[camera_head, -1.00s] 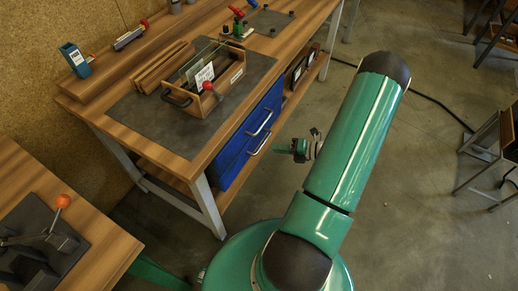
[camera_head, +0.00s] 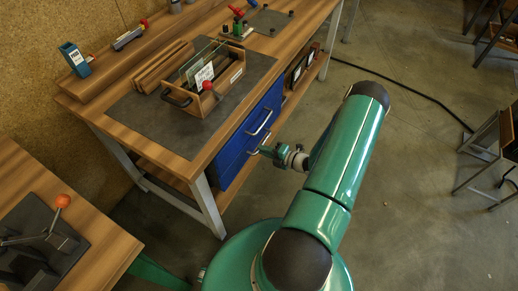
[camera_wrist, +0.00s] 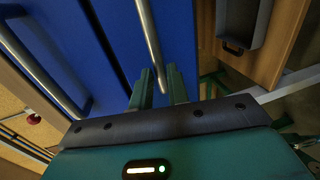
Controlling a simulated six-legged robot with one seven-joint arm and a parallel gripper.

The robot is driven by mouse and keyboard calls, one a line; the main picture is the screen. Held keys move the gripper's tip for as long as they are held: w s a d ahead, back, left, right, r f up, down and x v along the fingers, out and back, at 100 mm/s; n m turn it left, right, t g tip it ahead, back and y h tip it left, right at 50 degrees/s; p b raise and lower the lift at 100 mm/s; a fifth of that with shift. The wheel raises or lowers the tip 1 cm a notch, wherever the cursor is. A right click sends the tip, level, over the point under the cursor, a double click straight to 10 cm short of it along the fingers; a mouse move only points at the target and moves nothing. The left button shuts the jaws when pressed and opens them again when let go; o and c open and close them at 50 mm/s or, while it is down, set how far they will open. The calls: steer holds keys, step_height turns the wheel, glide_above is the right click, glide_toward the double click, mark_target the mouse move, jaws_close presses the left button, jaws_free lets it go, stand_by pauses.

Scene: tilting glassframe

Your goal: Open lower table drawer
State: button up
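The blue lower drawer (camera_head: 236,166) is under the wooden workbench and looks closed. Its metal handle (camera_head: 255,150) is partly covered by my gripper (camera_head: 266,151) in the head view. In the wrist view the lower handle (camera_wrist: 150,40) runs down from the top edge, and its near end appears between the two green fingers of my gripper (camera_wrist: 161,80). The fingers are apart, one on each side of the bar. I cannot tell whether they touch it. The upper drawer's handle (camera_wrist: 40,65) is to the left in that view.
The upper blue drawer (camera_head: 270,105) is closed above. The workbench (camera_head: 150,133) carries a wooden crate (camera_head: 212,108) with a red-knobbed lever beside it. A metal bench leg (camera_head: 207,205) stands left of the drawers.

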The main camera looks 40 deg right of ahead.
steer(key=shift+x, duration=1.4)
jaws_close()
steer(key=f+v, duration=0.2)
steer(key=v, duration=1)
steer(key=s+f+v, duration=0.1)
steer(key=f+v, duration=0.2)
steer(key=v, duration=1)
steer(key=shift+s+d+f, duration=0.1)
steer(key=shift+f, duration=0.05)
jaws_free()
